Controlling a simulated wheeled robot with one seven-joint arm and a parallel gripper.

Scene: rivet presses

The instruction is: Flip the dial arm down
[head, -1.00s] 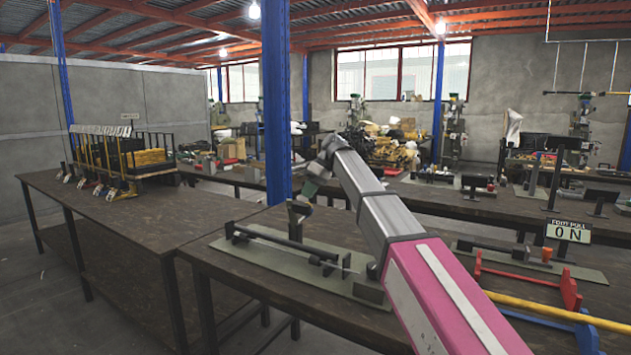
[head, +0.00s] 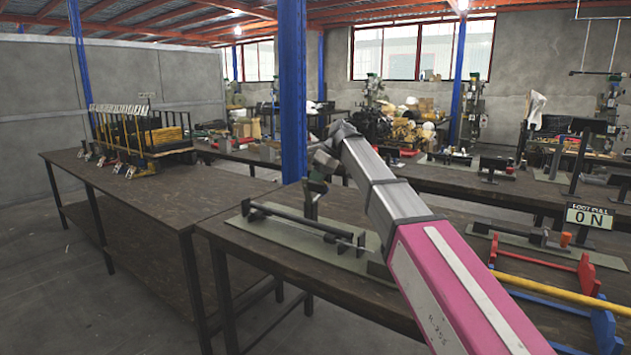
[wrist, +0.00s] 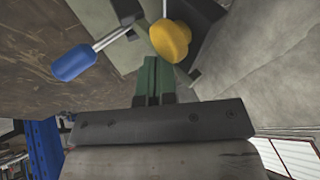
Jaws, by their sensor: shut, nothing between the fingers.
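In the wrist view, a metal rod with a blue handle (wrist: 74,63) slants down to the left. A yellow knob (wrist: 170,40) sits to its right, by a dark block. I cannot tell for certain which of these is the dial arm. My gripper (wrist: 152,75) shows its green fingers closed together, empty, just below the yellow knob and right of the blue handle; contact with the knob is unclear. In the head view, my gripper (head: 312,205) hangs over the grey-green fixture plate (head: 285,238) on the near bench; the handle and knob are too small to make out.
A dark bar fixture (head: 290,215) lies along the plate. A blue post (head: 292,100) stands behind. The left bench (head: 150,205) is mostly clear in front.

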